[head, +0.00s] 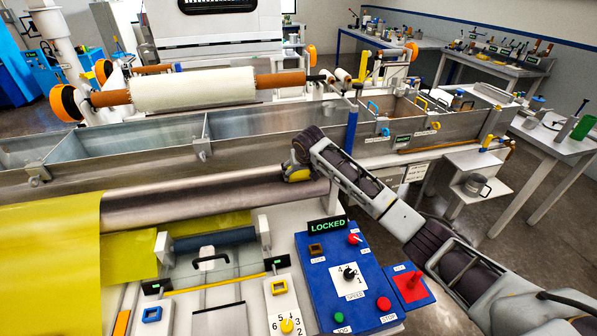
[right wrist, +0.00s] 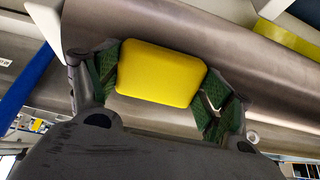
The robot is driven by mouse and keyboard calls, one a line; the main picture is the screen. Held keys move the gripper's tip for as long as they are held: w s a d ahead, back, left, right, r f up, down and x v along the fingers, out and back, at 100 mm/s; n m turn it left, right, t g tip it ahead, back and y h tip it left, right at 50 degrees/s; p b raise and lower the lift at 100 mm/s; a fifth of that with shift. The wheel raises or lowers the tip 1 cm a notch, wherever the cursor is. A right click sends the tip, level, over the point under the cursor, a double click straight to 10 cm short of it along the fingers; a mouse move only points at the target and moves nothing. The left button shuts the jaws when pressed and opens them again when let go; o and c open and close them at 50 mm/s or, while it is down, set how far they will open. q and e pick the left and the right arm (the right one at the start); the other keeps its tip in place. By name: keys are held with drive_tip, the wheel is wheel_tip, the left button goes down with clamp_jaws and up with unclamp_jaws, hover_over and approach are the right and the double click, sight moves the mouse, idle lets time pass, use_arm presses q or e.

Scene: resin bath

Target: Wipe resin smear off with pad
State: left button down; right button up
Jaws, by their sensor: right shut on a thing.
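The yellow pad (right wrist: 160,72) is held between the green-lined fingers of my right gripper (right wrist: 160,88) in the right wrist view. In the head view my right gripper (head: 302,163) is at the right end of the large metal roller (head: 210,197), and a small yellow edge of the pad (head: 298,175) shows under it. The pad faces the roller; I cannot tell whether it touches. I cannot make out a resin smear on the visible roller surface. My left gripper is not in view.
A long metal trough (head: 255,135) runs behind the roller. Yellow sheet (head: 45,255) covers the left side. A white roll (head: 195,88) lies behind the trough.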

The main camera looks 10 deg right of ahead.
sight(309, 171)
drive_tip(key=shift+d, duration=0.1)
drive_tip(key=shift+d+p, duration=1.1)
drive_tip(key=shift+d, duration=0.45)
drive_tip(key=shift+d+f, duration=0.15)
drive_tip(key=shift+d, duration=0.1)
drive_tip(key=shift+d, duration=0.1)
drive_tip(key=shift+d+p, duration=1.35)
drive_tip(key=shift+d, duration=0.55)
drive_tip(key=shift+a, duration=0.1)
